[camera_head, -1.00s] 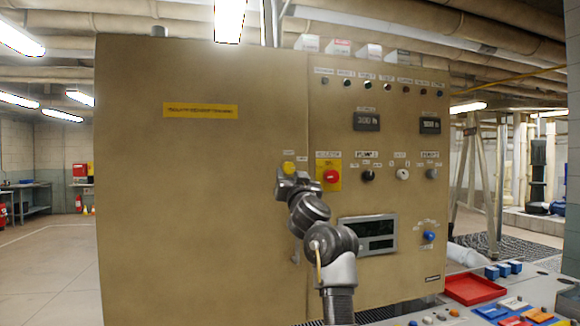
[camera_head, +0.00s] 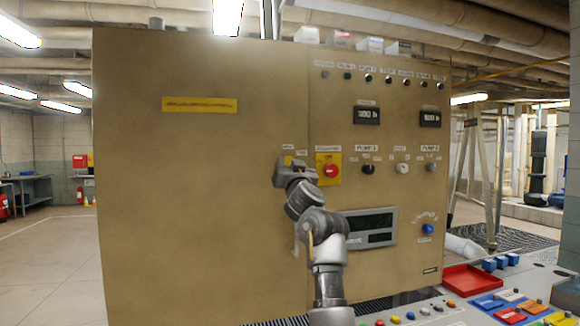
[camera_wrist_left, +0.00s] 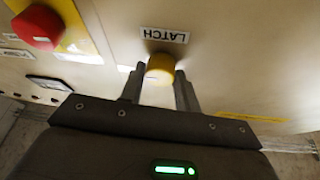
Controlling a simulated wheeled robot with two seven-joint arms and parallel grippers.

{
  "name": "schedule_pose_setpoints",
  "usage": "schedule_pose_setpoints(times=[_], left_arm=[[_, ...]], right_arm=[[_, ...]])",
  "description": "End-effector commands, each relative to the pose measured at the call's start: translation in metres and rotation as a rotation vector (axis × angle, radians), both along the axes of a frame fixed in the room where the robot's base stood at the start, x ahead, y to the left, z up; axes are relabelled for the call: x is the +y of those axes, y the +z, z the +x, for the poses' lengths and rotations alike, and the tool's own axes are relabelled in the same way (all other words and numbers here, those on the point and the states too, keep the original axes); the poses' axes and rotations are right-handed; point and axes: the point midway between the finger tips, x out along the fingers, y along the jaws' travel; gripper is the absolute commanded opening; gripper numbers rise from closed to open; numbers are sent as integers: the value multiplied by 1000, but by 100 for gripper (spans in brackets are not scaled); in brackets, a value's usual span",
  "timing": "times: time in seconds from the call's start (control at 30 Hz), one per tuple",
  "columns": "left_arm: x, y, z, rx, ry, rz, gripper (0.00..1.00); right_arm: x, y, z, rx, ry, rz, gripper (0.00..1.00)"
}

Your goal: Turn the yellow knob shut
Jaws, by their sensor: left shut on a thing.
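The yellow knob (camera_wrist_left: 160,67) sits on the tan cabinet front, below a label reading LATCH. My left gripper (camera_wrist_left: 160,80) is shut on the knob, with one finger on each side of it in the left wrist view. In the head view the left gripper (camera_head: 287,166) is at the cabinet face and covers most of the knob; a little yellow (camera_head: 288,160) shows at its top. My right gripper is not in view.
A red button (camera_head: 331,170) on a yellow plate is just right of the gripper. A black knob (camera_head: 368,169), a white knob (camera_head: 402,168) and a blue knob (camera_head: 427,229) are farther right. A red tray (camera_head: 470,279) lies on the desk below.

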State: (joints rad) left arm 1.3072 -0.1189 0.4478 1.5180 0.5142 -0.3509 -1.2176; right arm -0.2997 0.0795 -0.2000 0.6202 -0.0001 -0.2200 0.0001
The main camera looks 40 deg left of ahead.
Motion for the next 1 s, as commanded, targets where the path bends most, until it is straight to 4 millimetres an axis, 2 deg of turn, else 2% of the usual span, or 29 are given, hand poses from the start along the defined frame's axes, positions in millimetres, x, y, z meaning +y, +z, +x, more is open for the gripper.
schedule_pose_setpoints(times=[0.43,1.0], left_arm=[[-1,0,1,-102,-1,-71,9],[-4,3,4,-530,-2,-369,9]], right_arm=[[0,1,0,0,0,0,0],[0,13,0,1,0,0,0]])
